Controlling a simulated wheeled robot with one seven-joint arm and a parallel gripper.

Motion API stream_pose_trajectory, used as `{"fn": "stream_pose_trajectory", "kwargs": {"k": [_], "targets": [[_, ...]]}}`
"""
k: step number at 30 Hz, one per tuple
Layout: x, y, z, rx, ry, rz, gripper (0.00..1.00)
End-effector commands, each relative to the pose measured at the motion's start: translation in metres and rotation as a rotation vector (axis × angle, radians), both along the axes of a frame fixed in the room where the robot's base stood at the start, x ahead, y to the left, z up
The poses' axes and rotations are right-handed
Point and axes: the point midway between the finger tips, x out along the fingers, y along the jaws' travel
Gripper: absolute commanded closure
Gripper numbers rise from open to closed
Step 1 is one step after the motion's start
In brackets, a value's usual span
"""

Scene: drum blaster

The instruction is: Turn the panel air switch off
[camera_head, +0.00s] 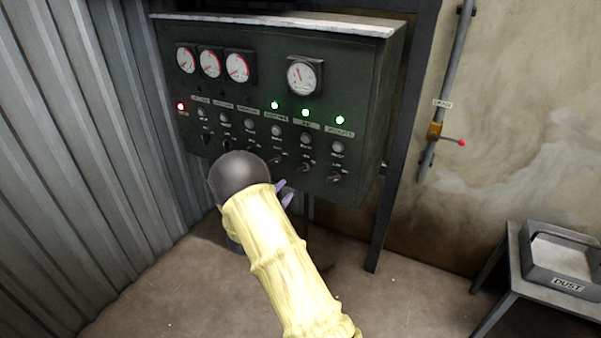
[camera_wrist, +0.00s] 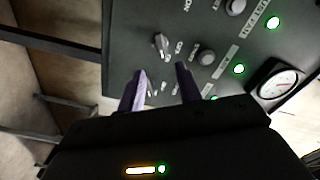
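The dark green control panel (camera_head: 230,140) has a row of switches below its gauges. The column with the short label, which looks like "AIR", has a lit green lamp (camera_head: 305,112), a round button and a small metal toggle switch (camera_head: 306,166). In the wrist view this toggle (camera_wrist: 161,45) is just beyond and between my fingertips, apart from them. My gripper (camera_wrist: 160,70) is open, with two purple fingers and nothing held. In the head view my gripper (camera_head: 284,193) is just below and left of the toggle, partly hidden by my arm. I cannot tell the toggle's position clearly.
Other toggles sit close on both sides, including one (camera_head: 335,176) to the right. A pipe with a red-tipped valve handle (camera_head: 450,141) is on the right wall. A dust tray (camera_head: 560,262) stands on a stand at lower right. Corrugated metal wall (camera_head: 70,150) is at left.

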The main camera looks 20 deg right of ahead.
Motion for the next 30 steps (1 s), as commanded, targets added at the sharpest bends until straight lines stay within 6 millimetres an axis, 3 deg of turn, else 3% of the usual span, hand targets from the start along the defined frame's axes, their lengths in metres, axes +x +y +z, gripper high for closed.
{"fn": "stream_pose_trajectory", "kwargs": {"k": [18, 30], "targets": [[0.064, -0.083, 0.0, 0.0, 0.0, -0.002, 0.65], [0.071, -0.091, 0.0, -0.001, 0.0, 0.001, 0.65]]}}
